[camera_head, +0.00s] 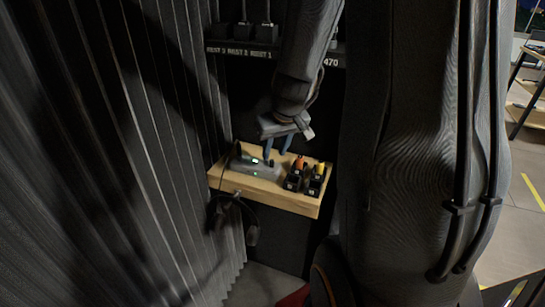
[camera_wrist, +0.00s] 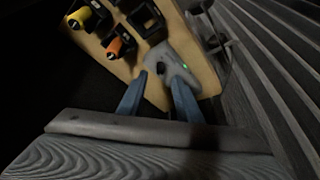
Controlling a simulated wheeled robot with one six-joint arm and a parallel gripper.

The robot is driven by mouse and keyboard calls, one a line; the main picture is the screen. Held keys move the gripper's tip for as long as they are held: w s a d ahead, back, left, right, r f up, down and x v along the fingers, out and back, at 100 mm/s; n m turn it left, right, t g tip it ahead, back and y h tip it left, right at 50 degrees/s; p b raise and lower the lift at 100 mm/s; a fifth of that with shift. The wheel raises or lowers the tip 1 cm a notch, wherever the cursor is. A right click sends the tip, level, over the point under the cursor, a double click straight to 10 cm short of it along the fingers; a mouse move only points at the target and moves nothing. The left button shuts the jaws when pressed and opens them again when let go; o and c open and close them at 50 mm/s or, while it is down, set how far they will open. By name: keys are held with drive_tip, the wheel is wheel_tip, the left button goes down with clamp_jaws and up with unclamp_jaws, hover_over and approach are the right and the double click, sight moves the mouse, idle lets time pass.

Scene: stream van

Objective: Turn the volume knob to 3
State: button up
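A grey device (camera_head: 254,167) with green lights sits on a wooden shelf; it also shows in the wrist view (camera_wrist: 180,55). A small dark knob (camera_wrist: 161,68) is on the device, near a green light; I cannot read any scale or number around it. My gripper (camera_head: 275,155) points down over the right end of the device. In the wrist view my gripper (camera_wrist: 160,77) has its two blue fingers apart, with the knob seen between or just beyond the fingertips. I cannot tell whether either finger touches it.
On the wooden shelf (camera_head: 245,190), an orange-topped item (camera_head: 299,163) and a yellow-topped item (camera_head: 319,169) stand in black holders right of the device. Black headphones or cable (camera_head: 250,232) hang at the front left. A ribbed dark wall (camera_head: 120,150) is at left.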

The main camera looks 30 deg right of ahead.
sight(271, 160)
drive_tip(key=b+x, duration=0.1)
drive_tip(key=x, duration=0.3)
clamp_jaws()
drive_tip(key=shift+s, duration=0.1)
drive_tip(key=shift+a+r+m+p, duration=0.1)
drive_tip(key=shift+m+p, duration=0.2)
drive_tip(key=shift+p, duration=1.1)
drive_tip(key=shift+m+p, duration=0.4)
drive_tip(key=shift+p, duration=0.2)
drive_tip(key=shift+h, duration=0.3)
